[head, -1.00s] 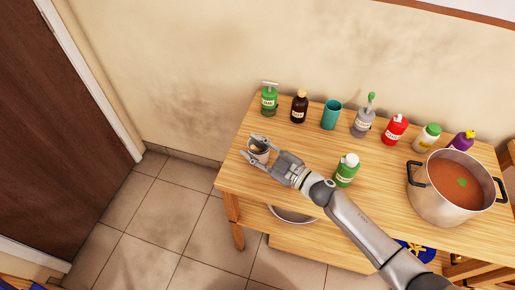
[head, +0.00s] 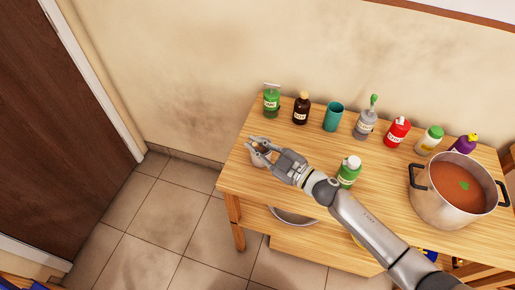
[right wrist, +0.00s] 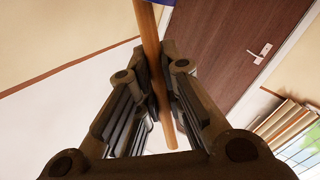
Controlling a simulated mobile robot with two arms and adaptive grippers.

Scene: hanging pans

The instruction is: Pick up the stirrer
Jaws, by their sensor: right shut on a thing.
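A wooden stick (right wrist: 151,40), which appears to be the stirrer, stands between the fingers in the right wrist view. A bit of blue (right wrist: 160,2) shows at the top edge by its end. My right gripper (right wrist: 163,92) is shut on this stick. The stick cannot be made out clearly in the head view. My left gripper is not in view.
On the wooden table (head: 318,218) stand a green bottle (head: 349,172) near my right arm and a pot of red soup (head: 445,205) at the right. Several bottles and a teal cup (head: 333,116) line the back edge. A pan (head: 293,217) shows below the table's front edge.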

